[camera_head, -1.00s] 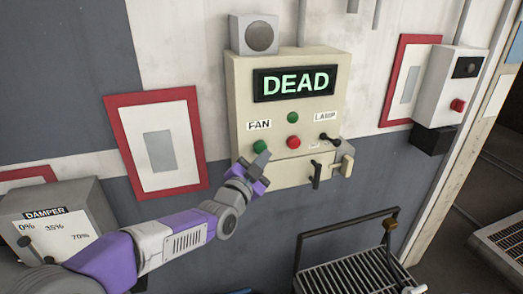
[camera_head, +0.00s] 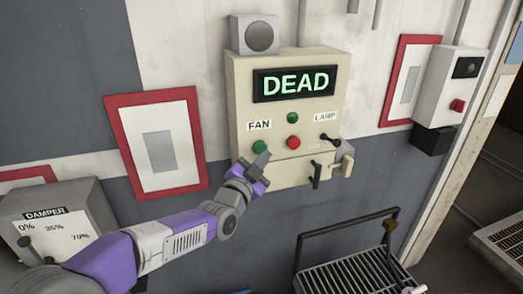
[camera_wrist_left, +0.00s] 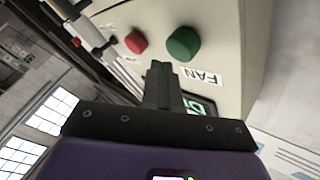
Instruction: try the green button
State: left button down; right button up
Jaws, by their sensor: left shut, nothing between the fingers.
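The cream control box (camera_head: 240,100) hangs on the wall, with a display (camera_head: 295,83) that reads "DEAD". A green button (camera_head: 260,146) sits under the FAN label (camera_head: 259,125), with a red button (camera_head: 293,143) to its right. A smaller green round piece (camera_head: 292,118) is above the red one. My left gripper (camera_head: 262,157) is shut and empty, its tip just below the green button in the head view. In the left wrist view, the green button (camera_wrist_left: 183,44) and red button (camera_wrist_left: 136,42) lie beyond the closed fingers (camera_wrist_left: 160,75). I cannot tell whether the tip touches the box.
A damper box (camera_head: 60,215) is at the left. A white box with a red button (camera_head: 457,105) is at the right.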

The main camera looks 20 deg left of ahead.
pick_arm(q)
jog(key=shift+w, duration=0.1)
dwell(0.8)
jog(key=shift+w+a+b, duration=0.25)
jog(key=shift+b, duration=0.1)
jog(key=shift+w+a, duration=0.25)
jog(key=shift+w, duration=0.1)
dwell(0.6)
jog(key=shift+b, duration=0.3)
jog(key=shift+s+d+b, duration=0.5)
jog(key=shift+s+b, duration=0.2)
